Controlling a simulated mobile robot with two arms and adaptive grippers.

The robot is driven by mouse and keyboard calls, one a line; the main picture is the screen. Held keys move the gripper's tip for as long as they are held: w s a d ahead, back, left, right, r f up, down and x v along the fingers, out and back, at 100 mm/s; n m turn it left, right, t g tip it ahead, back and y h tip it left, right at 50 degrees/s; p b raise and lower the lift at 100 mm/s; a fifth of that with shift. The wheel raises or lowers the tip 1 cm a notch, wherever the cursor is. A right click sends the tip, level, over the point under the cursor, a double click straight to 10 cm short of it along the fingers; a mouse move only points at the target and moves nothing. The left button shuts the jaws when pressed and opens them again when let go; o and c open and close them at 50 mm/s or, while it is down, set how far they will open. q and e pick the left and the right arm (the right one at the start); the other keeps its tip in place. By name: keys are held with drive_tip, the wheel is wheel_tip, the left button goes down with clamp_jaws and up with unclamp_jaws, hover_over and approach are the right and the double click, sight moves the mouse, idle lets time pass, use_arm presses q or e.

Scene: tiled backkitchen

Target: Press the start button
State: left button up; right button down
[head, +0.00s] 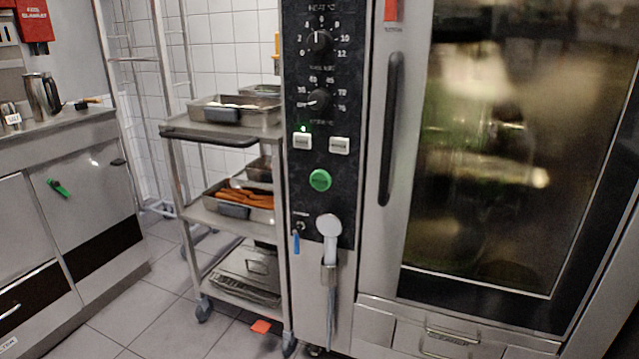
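The green round start button (320,180) sits on the dark control panel (318,110) of a large oven, below two white square buttons. A small green light glows above the left white button (302,141). Two black dials, an upper one (320,41) and a lower one (319,99), sit higher on the panel. The glass oven door (510,150) is shut, with a vertical black handle (391,128). Neither of my grippers shows in the head view.
A steel trolley (200,209) with trays stands left of the oven. A steel counter (60,127) with a jug (42,97) is at the far left. A white hand shower (329,228) hangs below the panel. Tiled floor (150,310) shows between counter and trolley.

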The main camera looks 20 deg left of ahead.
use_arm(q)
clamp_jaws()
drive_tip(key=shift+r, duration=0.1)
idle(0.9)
